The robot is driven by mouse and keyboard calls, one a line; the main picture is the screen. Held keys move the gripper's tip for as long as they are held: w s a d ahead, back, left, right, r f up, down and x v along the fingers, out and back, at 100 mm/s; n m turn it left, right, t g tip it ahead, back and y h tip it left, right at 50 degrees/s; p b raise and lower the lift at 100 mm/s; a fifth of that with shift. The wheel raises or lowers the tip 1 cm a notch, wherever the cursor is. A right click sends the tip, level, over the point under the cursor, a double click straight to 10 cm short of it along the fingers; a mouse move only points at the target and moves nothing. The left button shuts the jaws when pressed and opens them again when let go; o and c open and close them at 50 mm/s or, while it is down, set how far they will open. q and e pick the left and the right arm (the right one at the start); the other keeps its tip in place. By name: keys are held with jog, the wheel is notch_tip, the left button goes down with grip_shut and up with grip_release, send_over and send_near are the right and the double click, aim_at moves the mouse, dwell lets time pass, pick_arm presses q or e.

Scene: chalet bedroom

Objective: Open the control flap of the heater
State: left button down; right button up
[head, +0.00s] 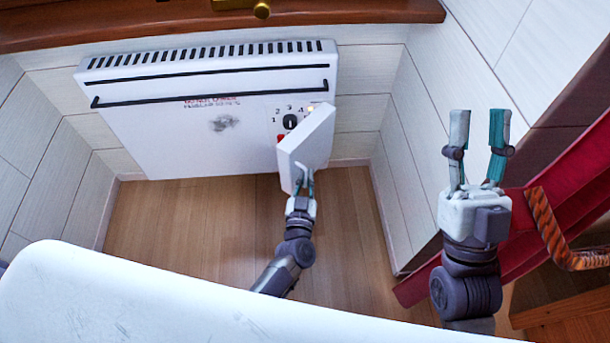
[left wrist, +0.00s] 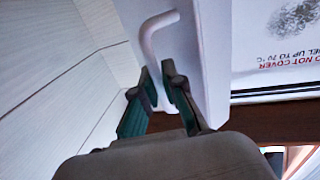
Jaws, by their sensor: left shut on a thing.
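The white heater (head: 200,115) hangs on the wall at the back left in the head view. Its control flap (head: 310,145) stands swung out from the front at the heater's right end. Behind it show a black dial (head: 290,121), numbers, a lit yellow lamp and a red part. My left gripper (head: 304,180) is at the flap's lower edge, shut on the flap's white handle (left wrist: 155,42), which rises between the green-padded fingers (left wrist: 158,98) in the left wrist view. My right gripper (head: 481,130) is raised, open and empty, to the right.
A wooden sill (head: 150,22) with a brass fitting (head: 262,9) runs above the heater. White panelled walls flank the niche closely. A red board (head: 555,215) with an orange rope (head: 548,235) is at the right. A white surface (head: 150,300) fills the front. The wooden floor between is clear.

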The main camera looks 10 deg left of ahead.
pick_arm(q)
jog(key=c, duration=1.3)
grip_release()
jog(key=shift+o, duration=0.2)
jog(key=s+d, duration=0.1)
jog(key=s, duration=1.1)
